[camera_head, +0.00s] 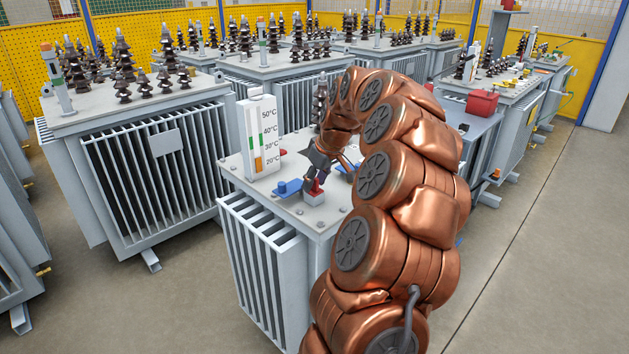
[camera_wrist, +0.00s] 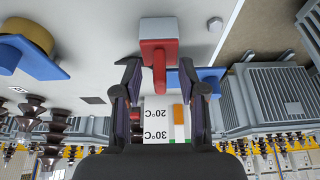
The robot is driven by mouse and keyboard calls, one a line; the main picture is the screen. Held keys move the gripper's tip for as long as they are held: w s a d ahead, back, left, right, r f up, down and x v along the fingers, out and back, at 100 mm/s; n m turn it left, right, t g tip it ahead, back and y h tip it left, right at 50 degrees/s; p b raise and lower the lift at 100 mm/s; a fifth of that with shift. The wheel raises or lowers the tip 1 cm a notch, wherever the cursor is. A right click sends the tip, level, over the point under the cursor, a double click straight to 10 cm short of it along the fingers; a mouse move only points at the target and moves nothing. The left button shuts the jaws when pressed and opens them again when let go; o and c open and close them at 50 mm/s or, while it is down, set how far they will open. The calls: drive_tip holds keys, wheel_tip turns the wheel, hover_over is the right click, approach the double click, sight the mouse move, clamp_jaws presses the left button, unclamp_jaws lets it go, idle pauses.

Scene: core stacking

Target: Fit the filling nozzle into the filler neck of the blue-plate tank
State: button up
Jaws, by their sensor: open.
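A red piece, apparently the filling nozzle (camera_head: 316,187), sits on a small light grey block (camera_head: 314,199) on the tank top. In the wrist view the red nozzle (camera_wrist: 158,50) lies between the fingers of my gripper (camera_wrist: 158,68), with a gap on each side. My gripper (camera_head: 318,178) is open and points down at it. One blue plate (camera_wrist: 50,68) carries a round brass-coloured part (camera_wrist: 28,36), possibly a filler neck. A second blue plate (camera_head: 288,190) with a raised blue part lies left of the nozzle in the head view. It is partly behind a finger in the wrist view.
A tall white temperature gauge (camera_head: 258,135) stands on the same tank top (camera_head: 262,195), close behind the gripper. Dark ribbed insulators (camera_head: 320,100) rise behind it. Other grey tanks (camera_head: 155,160) stand around. Open floor (camera_head: 545,240) lies to the right.

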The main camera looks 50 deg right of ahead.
drive_tip(key=v, duration=1.2)
idle(0.6)
drive_tip(key=s+a+r+n+g+y+p, duration=0.1)
drive_tip(key=s+a+g+p, duration=0.15)
drive_tip(key=a, duration=1.15)
drive_tip(key=s+a+n+g+p, duration=0.15)
drive_tip(key=a+p, duration=0.25)
drive_tip(key=a, duration=1)
drive_tip(key=s+a+f+p, duration=0.1)
drive_tip(key=s+a+f, duration=0.1)
drive_tip(key=s, duration=0.5)
drive_tip(key=s+a+f+m+g+p, duration=0.1)
drive_tip(key=s+a+p, duration=0.1)
drive_tip(key=s+a, duration=0.2)
drive_tip(key=s+a+f+m+g+h+p, duration=0.1)
drive_tip(key=s+a+f+p, duration=0.1)
drive_tip(key=s, duration=0.8)
drive_tip(key=shift+a+f, duration=0.3)
drive_tip(key=shift+a, duration=0.5)
drive_tip(key=shift+s, duration=0.1)
